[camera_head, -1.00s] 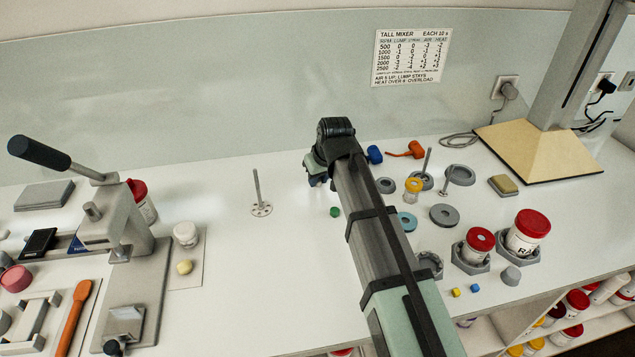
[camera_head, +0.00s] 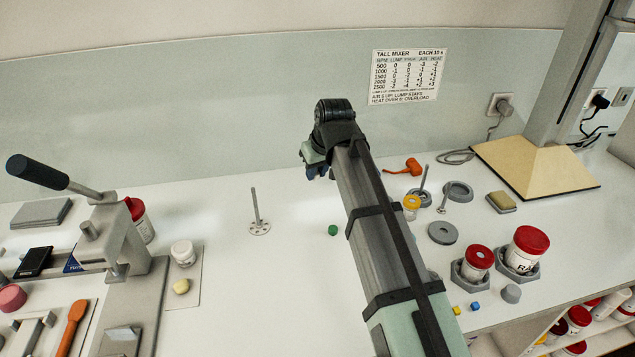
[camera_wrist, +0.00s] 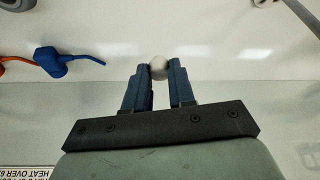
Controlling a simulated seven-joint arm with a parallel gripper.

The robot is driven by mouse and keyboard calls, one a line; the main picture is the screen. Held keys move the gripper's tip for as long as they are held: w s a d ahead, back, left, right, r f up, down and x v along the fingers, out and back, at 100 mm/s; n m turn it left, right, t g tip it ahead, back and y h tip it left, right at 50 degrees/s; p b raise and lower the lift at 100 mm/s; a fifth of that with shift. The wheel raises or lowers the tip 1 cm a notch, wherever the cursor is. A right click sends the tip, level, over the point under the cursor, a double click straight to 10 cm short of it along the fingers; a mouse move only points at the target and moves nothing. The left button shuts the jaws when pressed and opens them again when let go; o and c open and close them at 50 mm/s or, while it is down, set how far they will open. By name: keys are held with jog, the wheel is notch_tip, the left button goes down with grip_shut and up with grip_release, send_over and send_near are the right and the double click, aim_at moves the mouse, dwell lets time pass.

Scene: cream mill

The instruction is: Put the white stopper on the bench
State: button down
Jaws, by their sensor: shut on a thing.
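My gripper (camera_wrist: 158,80) shows in the wrist view with its two blue fingers shut on a small round whitish stopper (camera_wrist: 158,66) at their tips. In the head view my gripper (camera_head: 316,171) is partly hidden behind my own arm, and the stopper cannot be made out there. The gripper appears raised over the white bench (camera_head: 225,285), toward its back. I cannot tell exactly how high the stopper is above the bench.
A metal rod on a round perforated foot (camera_head: 259,228) stands left of my arm. A green stopper (camera_head: 333,230) lies close by. The bench's middle left is clear.

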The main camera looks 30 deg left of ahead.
jog(key=shift+r, duration=1.25)
notch_tip(320, 180, up, 4)
jog(key=shift+a+r, duration=0.1)
jog(key=w+d, duration=0.9)
jog(key=d, duration=0.4)
send_over(550, 258)
notch_tip(550, 258, down, 4)
jog(key=shift+f, duration=5.5)
jog(key=shift+f, duration=0.1)
